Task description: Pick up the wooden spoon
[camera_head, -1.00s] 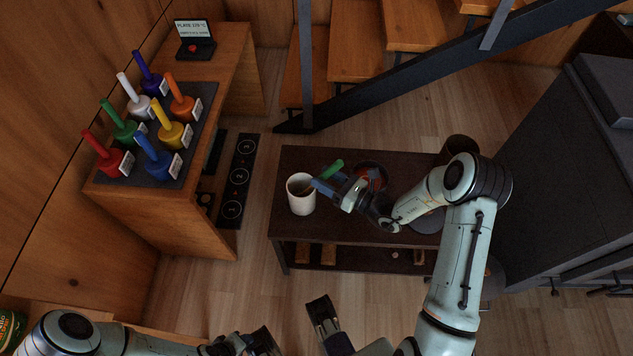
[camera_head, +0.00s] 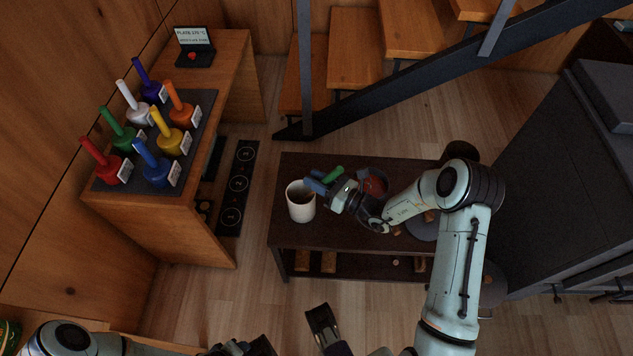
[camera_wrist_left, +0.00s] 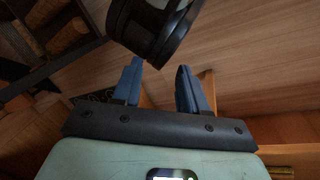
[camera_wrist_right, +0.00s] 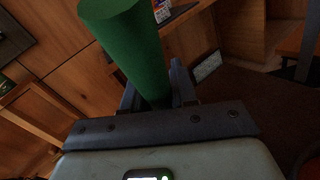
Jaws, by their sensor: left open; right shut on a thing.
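My right gripper (camera_head: 323,181) is shut around a green cylindrical handle (camera_head: 334,174) above the dark low table, beside the rim of a white mug (camera_head: 300,208). In the right wrist view the handle (camera_wrist_right: 128,45) runs up and out between the fingers of this gripper (camera_wrist_right: 155,85). No wooden spoon head shows clearly; the lower end of the held thing is hidden, so I cannot tell if it is still inside the mug. My left gripper (camera_wrist_left: 160,80) is open and empty, with a black round part just beyond its fingertips.
The dark table (camera_head: 295,240) also carries a dark bowl with red content (camera_head: 374,185). A wooden counter at left holds several coloured-handled items on a dark mat (camera_head: 205,110). Stairs with a dark beam (camera_head: 420,75) rise behind; a large dark cabinet (camera_head: 570,190) stands at right.

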